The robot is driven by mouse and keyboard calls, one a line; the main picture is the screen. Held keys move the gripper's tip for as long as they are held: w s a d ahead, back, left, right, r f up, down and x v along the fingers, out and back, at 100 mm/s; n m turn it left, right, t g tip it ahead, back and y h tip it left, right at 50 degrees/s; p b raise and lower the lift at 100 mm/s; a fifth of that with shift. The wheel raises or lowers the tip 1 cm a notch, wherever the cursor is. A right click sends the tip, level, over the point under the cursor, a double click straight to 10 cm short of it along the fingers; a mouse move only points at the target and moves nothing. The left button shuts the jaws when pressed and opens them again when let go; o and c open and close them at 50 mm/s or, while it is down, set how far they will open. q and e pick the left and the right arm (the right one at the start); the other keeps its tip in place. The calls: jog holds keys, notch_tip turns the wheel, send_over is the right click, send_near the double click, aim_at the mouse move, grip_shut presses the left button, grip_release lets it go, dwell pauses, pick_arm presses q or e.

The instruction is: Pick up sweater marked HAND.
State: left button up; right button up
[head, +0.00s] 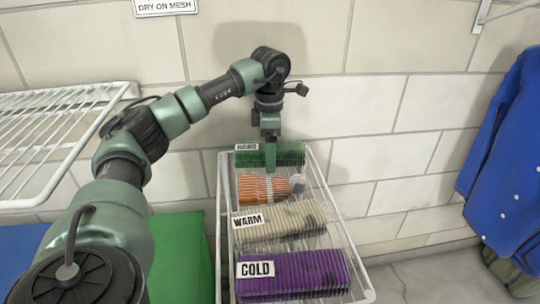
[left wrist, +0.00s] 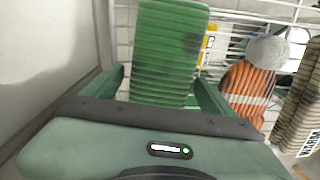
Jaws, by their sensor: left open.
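A folded green sweater (head: 290,153) lies at the back end of the white wire rack, with a small white label (head: 246,147) too small to read surely. My left gripper (head: 270,160) points down over it. In the left wrist view, the green sweater (left wrist: 165,50) fills the space between the open fingers of my left gripper (left wrist: 160,82), one finger on each side. I cannot tell whether the fingers touch it. My right gripper is not in view.
In the rack (head: 354,268) lie an orange striped knit item (head: 262,188) with a grey pompom, a cream sweater marked WARM (head: 290,219) and a purple one marked COLD (head: 310,273). A tiled wall stands close behind. A wire shelf (head: 50,125) is left; a blue garment (head: 510,150) hangs right.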

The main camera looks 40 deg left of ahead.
pick_arm(q)
jog(key=shift+r, duration=0.1)
jog(key=c, duration=1.7)
